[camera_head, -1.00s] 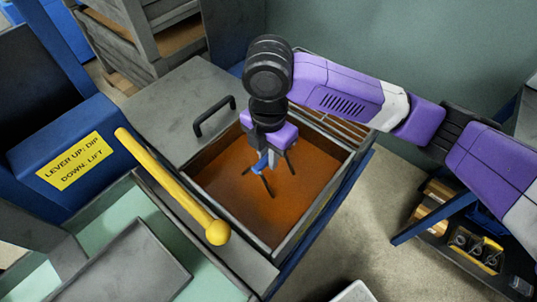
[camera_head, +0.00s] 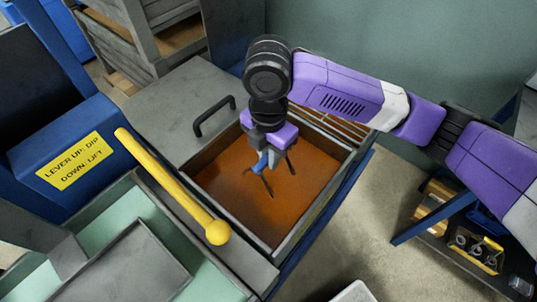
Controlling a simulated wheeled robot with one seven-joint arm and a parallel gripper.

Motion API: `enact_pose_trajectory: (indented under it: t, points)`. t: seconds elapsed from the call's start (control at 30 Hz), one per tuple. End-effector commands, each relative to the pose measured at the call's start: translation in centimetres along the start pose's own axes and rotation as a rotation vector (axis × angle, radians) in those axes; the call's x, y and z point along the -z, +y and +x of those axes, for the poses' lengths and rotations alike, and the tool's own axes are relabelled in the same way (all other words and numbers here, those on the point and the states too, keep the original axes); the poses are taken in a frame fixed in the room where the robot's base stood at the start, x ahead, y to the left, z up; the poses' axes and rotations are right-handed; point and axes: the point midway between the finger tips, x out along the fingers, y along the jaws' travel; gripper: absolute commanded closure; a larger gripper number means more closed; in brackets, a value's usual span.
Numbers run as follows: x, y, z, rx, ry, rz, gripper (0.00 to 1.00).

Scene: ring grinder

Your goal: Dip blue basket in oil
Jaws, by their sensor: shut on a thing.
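The oil tank (camera_head: 213,255) is an open square grey bin filled with brown-orange oil (camera_head: 235,195). My gripper (camera_head: 268,160) points down over the tank, toward its far side. It is shut on a small blue part (camera_head: 262,164), seemingly the handle of the blue basket. Thin dark shapes show beneath it at the oil's surface; I cannot tell whether they are basket parts. The rest of the basket is not visible. A yellow lever (camera_head: 172,186) with a round knob slants along the tank's left side.
A blue box with a yellow sign (camera_head: 71,160) reads "LEVER UP: DIP, DOWN: LIFT". A grey lid with a black handle (camera_head: 214,116) lies behind the tank. A wire rack (camera_head: 335,124) is at its far right. A dark shelf with parts (camera_head: 475,252) stands at right.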

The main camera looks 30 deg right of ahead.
Motion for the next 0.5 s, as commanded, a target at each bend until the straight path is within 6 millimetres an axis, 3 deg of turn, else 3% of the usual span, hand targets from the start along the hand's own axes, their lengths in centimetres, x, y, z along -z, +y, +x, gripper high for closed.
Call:
enact_pose_trajectory:
  t: [0.5]
  points:
    - [0.0, 0.0, -1.4, -0.001, 0.000, 0.000, 1.00]
